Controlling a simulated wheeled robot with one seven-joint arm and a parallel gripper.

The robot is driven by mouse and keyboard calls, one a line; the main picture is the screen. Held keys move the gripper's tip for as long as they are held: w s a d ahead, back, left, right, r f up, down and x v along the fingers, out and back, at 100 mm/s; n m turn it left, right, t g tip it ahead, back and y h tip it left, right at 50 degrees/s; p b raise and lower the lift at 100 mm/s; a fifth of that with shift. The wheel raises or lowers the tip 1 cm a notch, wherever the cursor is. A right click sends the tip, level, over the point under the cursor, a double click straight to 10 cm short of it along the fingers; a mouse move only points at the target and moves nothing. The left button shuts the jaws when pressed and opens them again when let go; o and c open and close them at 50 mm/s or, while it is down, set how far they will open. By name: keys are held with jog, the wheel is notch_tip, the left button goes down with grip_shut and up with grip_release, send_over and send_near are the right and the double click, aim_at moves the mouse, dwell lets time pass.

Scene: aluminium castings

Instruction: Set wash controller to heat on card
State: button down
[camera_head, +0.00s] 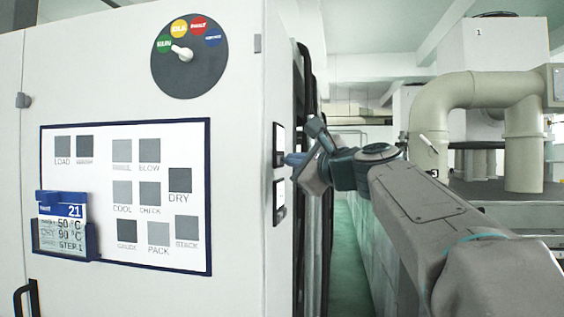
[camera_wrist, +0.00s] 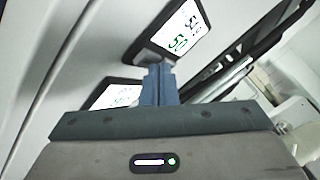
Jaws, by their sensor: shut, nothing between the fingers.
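Two small controllers with lit displays sit on the cabinet's right-hand side face: an upper one (camera_head: 279,144) and a lower one (camera_head: 279,200). In the wrist view the upper controller (camera_wrist: 182,32) shows a dark number and a green number that looks like 50. The lower controller (camera_wrist: 112,96) is partly hidden behind my gripper. My gripper (camera_wrist: 159,72) is shut and empty, its blue fingertips at the upper controller's lower edge; I cannot tell whether they touch. The card (camera_head: 62,225), numbered 21, stands in a blue holder and reads 50 °C, 90 °C, STEP 1.
The white cabinet front carries a blue-framed board (camera_head: 140,258) of grey squares and a round dial (camera_head: 190,55) with its pointer toward green. Dark hoses (camera_head: 309,100) run just behind the controllers. Large beige pipes (camera_head: 480,92) stand at the right.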

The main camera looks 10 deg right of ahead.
jog(key=shift+s+d, duration=0.15)
jog(key=shift+d, duration=0.35)
jog(key=d, duration=0.1)
jog(key=s+d, duration=0.1)
jog(key=d, duration=0.1)
jog(key=d+b, duration=0.1)
jog(key=shift+s+d, duration=0.3)
jog(key=shift+d, duration=0.1)
dwell(0.5)
